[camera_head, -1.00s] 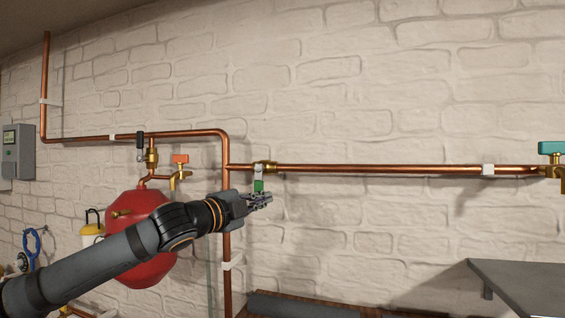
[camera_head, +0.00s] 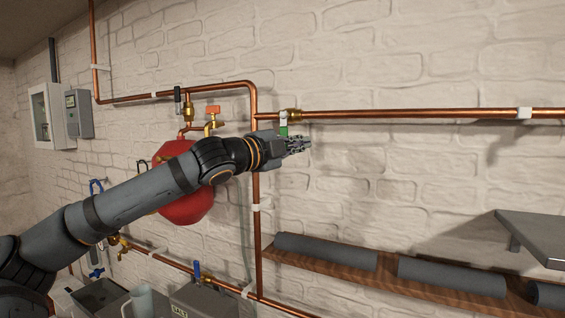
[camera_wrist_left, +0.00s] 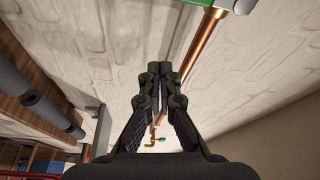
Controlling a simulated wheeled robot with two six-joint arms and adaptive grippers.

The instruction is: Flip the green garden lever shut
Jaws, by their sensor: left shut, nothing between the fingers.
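The green garden lever (camera_head: 283,131) hangs straight down from a brass valve (camera_head: 291,114) on the horizontal copper pipe. Only its green end and a pale strip above show; my gripper covers part of it. My left gripper (camera_head: 303,145) is shut and empty, just below and to the right of the green end. I cannot tell whether they touch. In the left wrist view, the closed fingers (camera_wrist_left: 159,72) point along the wall, and the green lever (camera_wrist_left: 190,2) shows at the top edge. My right gripper is not in view.
A red tank (camera_head: 190,205) is behind my left arm, with an orange-handled valve (camera_head: 213,110) above it. A wooden shelf (camera_head: 390,273) with grey rolls is lower right. A grey ledge (camera_head: 535,235) juts out at far right. The wall right of the gripper is clear.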

